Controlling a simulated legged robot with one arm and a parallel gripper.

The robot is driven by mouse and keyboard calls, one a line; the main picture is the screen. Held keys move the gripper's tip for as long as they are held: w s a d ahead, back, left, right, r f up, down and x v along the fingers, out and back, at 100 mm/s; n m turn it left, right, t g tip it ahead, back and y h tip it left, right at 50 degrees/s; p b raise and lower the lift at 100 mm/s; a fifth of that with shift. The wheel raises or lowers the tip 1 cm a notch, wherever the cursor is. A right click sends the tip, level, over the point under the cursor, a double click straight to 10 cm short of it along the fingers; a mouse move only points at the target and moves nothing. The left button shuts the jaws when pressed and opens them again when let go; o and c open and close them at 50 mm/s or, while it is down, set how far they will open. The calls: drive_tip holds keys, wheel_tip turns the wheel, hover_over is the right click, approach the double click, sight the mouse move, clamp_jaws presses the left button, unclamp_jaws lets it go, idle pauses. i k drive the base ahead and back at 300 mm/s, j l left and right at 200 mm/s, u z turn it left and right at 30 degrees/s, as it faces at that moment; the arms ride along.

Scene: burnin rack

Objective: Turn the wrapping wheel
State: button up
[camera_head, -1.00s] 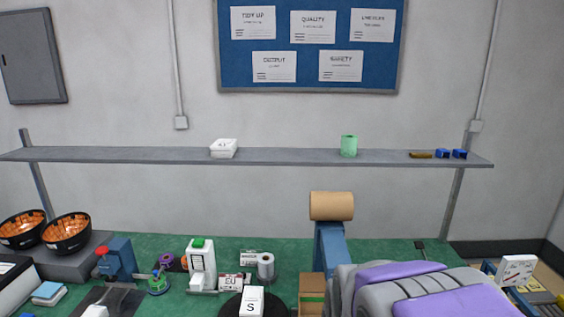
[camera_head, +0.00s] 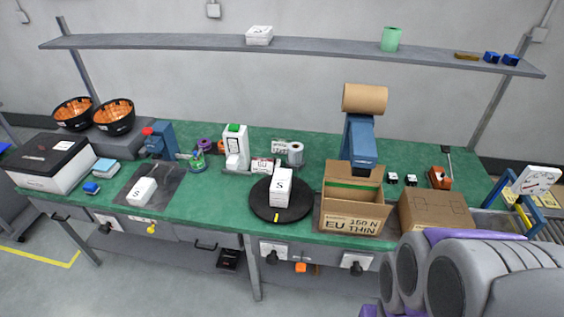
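A black round turntable (camera_head: 262,207), which looks like the wrapping wheel, lies flat on the green bench top near its front edge. A yellow mark (camera_head: 277,217) shows on its front rim. A white box marked S (camera_head: 280,188) stands upright on it. My grey and purple arm fills the lower right corner, well to the right of the turntable. My gripper does not show, so its state is hidden.
Right of the turntable stands an open cardboard box (camera_head: 352,220), with a brown paper roll (camera_head: 364,98) on a blue stand (camera_head: 361,150) behind it. A closed carton (camera_head: 436,211) is farther right. Label rolls and a white dispenser (camera_head: 236,147) stand behind the turntable. Green bench (camera_head: 220,205) is clear to its left.

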sight(273, 258)
drive_tip(key=k+u, duration=0.2)
drive_tip(key=k, duration=0.3)
drive_tip(key=k+j+u, duration=0.15)
drive_tip(key=k, duration=0.3)
